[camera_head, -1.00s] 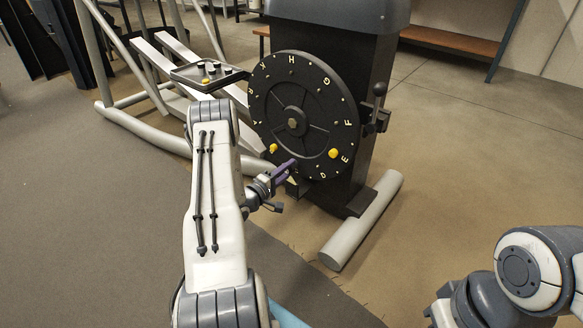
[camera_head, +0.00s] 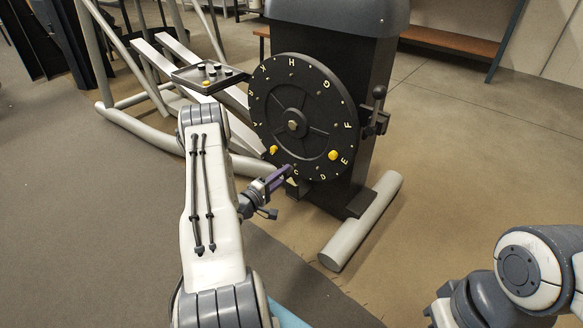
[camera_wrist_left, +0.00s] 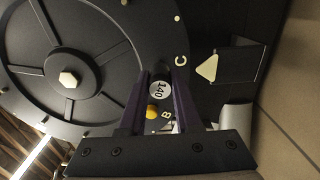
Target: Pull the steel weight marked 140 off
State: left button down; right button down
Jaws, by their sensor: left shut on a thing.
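The steel weight marked 140 (camera_wrist_left: 159,90) is a small cylinder with a white face. In the left wrist view it sits between the two purple fingers of my left gripper (camera_wrist_left: 159,95), which is shut on it. It lies by the rim of the black lettered wheel (camera_wrist_left: 75,40), between the letters B and C; I cannot tell whether it still touches the wheel. In the head view my left gripper (camera_head: 289,172) is at the lower edge of the wheel (camera_head: 322,115), near C, and the weight is too small to make out. My right gripper is not in view.
Yellow pegs (camera_head: 333,155) sit on the wheel. A dark block with a pale triangular pointer (camera_wrist_left: 207,68) is beside the rim. A tray (camera_head: 185,76) with several small pieces is left of the wheel. A grey foot tube (camera_head: 362,222) lies on the floor below the machine.

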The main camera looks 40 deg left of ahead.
pick_arm(q)
jog(key=s+p, duration=0.2)
jog(key=s, duration=0.7)
jog(key=shift+s+a, duration=0.25)
jog(key=shift+a, duration=0.1)
jog(key=shift+p, duration=0.3)
